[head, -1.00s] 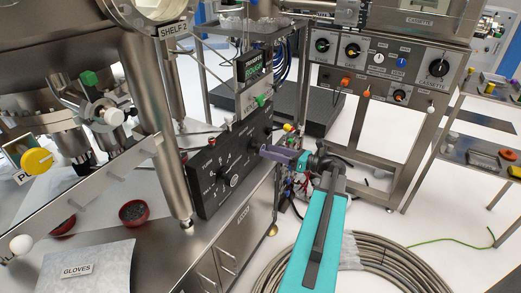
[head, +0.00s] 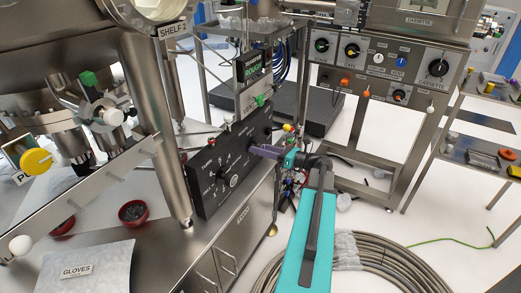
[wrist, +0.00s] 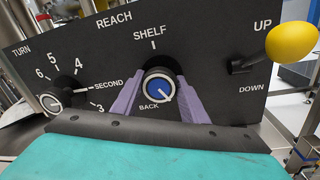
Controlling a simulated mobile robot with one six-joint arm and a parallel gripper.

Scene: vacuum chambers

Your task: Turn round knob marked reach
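The reach knob (wrist: 160,87) is round with a blue face, a pale rim and a white mark that points to the lower right. It sits on a black panel (wrist: 218,60) under the word REACH, with SHELF above it and BACK below it. My gripper (wrist: 160,78) has its two purple fingers on either side of the knob, one left and one right. The fingers look open around it; I cannot tell whether either one touches its rim. In the head view my gripper (head: 265,152) is at the right part of the panel and hides the knob.
The TURN dial (wrist: 52,102) is left of the knob. The UP/DOWN lever with a yellow ball (wrist: 292,41) sticks out at the right. In the head view, a red bowl (head: 133,213) stands on the bench and coiled hose (head: 395,268) lies on the floor.

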